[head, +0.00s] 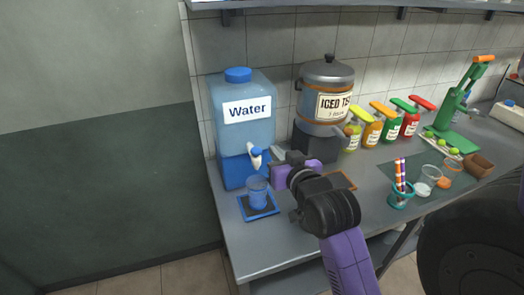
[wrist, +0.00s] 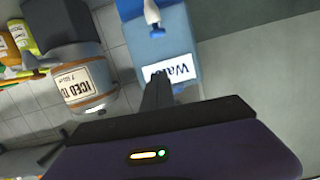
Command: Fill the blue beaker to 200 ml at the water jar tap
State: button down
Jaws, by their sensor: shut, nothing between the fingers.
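The water jar (head: 245,92) is a big blue container with a "Water" label, on a blue stand (head: 232,172) at the counter's left end. Its white and blue tap (head: 255,157) faces front. The blue beaker (head: 257,192) stands upright on a dark blue square pad (head: 260,212) below the tap; its water level is too small to read. My gripper (head: 273,158) is just right of the tap, above and right of the beaker; contact with the tap cannot be told. In the wrist view its fingers (wrist: 156,92) are shut and empty, with the jar (wrist: 178,50) upside down beyond.
An iced tea dispenser (head: 327,85) stands right of the jar. Several colored pump bottles (head: 375,128) line the wall. A green press (head: 462,100), a cup of straws (head: 401,190) and small cups (head: 428,176) are farther right. The counter's front left is clear.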

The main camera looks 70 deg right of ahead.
jog(key=shift+d, duration=0.1)
jog(key=b, duration=1)
send_over(256, 152)
jog(key=s, duration=0.3)
notch_tip(256, 152, down, 2)
jog(key=shift+w+a+f, duration=0.15)
jog(key=shift+f, duration=0.9)
jog(key=shift+w+a+f, duration=0.1)
jog(key=shift+w+f, duration=0.05)
jog(key=shift+f, duration=0.85)
jog(key=shift+f, duration=0.1)
